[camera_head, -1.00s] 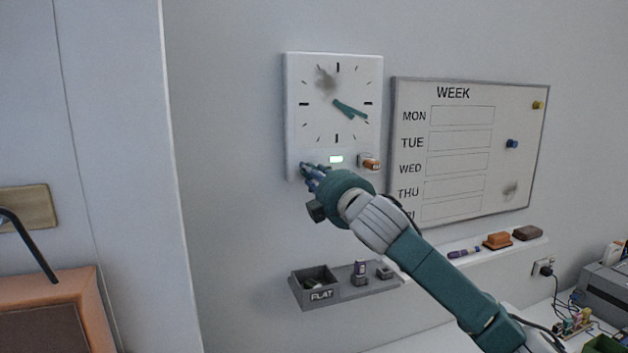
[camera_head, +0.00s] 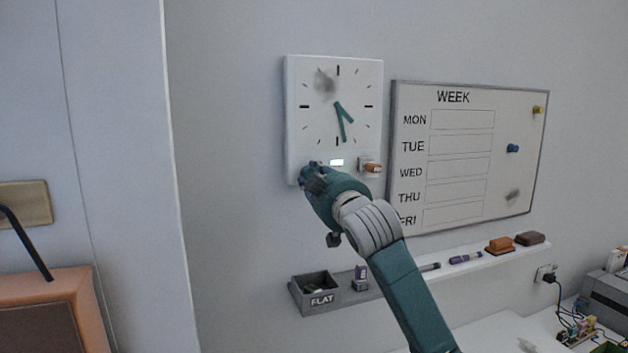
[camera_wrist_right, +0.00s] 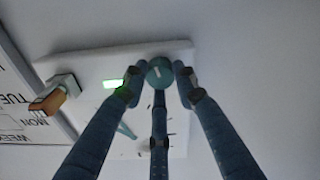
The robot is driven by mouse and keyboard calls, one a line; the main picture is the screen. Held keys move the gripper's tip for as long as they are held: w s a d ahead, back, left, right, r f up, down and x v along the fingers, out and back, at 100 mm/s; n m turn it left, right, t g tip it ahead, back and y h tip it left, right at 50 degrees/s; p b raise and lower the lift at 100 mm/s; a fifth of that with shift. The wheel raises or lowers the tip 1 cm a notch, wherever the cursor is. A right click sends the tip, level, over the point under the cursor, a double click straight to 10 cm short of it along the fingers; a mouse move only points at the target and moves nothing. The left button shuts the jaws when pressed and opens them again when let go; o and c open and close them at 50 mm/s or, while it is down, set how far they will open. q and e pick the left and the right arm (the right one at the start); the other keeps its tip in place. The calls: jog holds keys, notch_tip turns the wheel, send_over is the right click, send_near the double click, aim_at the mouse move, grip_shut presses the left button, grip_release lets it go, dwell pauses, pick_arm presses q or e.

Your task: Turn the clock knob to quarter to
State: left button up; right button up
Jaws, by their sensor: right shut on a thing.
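The white square wall clock (camera_head: 358,72) hangs upright. Its long teal hand (camera_head: 342,130) points almost straight down, slightly right, near the 28-minute place. Its short hand (camera_head: 347,117) points between four and five. My right gripper (camera_head: 311,172) is at the clock's lower left corner. In the right wrist view its fingers are shut around the round teal clock knob (camera_wrist_right: 160,73), which has a pale mark. The knob is hidden behind the gripper in the head view. My left gripper is out of view.
A small lit indicator (camera_head: 336,162) and an orange-brown switch (camera_head: 372,168) sit on the clock's lower edge, right of my gripper. A WEEK whiteboard (camera_head: 470,150) hangs to the right. A shelf with a FLAT bin (camera_head: 318,298) is below.

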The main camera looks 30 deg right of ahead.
jog(key=shift+a+f+m+g+p, duration=0.15)
jog(key=shift+m+p, duration=0.8)
jog(key=shift+m, duration=2.45)
jog(key=shift+r+m+g+p, duration=0.15)
jog(key=shift+m+p, duration=0.75)
jog(key=shift+m, duration=2.5)
jog(key=shift+a+f+m+g+p, duration=0.15)
jog(key=shift+m+p, duration=0.8)
jog(key=shift+m, duration=2.45)
jog(key=shift+d, duration=0.15)
jog(key=o, duration=1.1)
jog(key=shift+o, duration=0.2)
jog(key=shift+w, duration=0.1)
jog(key=shift+r, duration=0.2)
